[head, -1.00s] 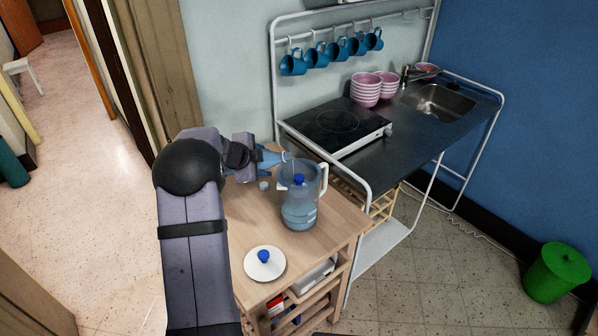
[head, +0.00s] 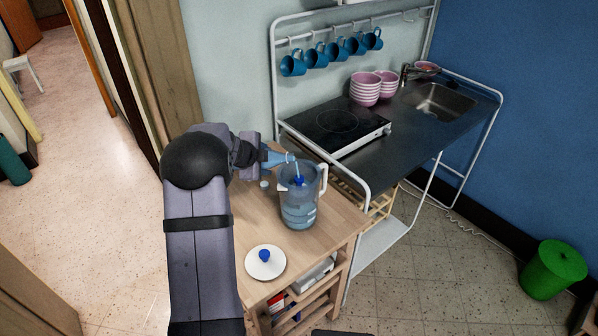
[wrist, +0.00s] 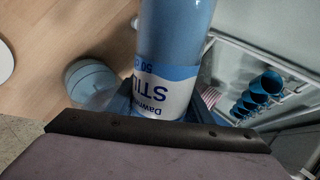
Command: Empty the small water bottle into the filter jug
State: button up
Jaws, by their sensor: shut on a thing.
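My gripper (head: 262,157) is shut on the small blue water bottle (head: 279,158). The bottle is tipped, with its neck over the open top of the filter jug (head: 300,208). A thin pale stream runs from the neck into the jug. The clear jug stands upright on the wooden trolley, with bluish water in its lower part and a blue piece inside. In the wrist view the bottle (wrist: 175,40) shows its "STILL" label between the fingers, and the jug (wrist: 88,82) is partly hidden. The jug's white lid (head: 265,263) with a blue knob lies on the trolley.
The wooden trolley top (head: 325,228) is clear in front of the jug. A small pale cap (head: 264,184) lies left of the jug. A hob (head: 338,125) and pink bowls (head: 366,90) are behind; blue mugs (head: 293,64) hang above.

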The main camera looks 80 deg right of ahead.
jog(key=shift+w+r+m+t+p, duration=0.15)
jog(key=shift+m+t+p, duration=0.15)
jog(key=shift+t+p, duration=0.45)
dwell(1.8)
jog(key=shift+r+m+t+p, duration=0.7)
jog(key=shift+r+t+p, duration=0.55)
jog(key=shift+r+p, duration=0.1)
dwell(3.9)
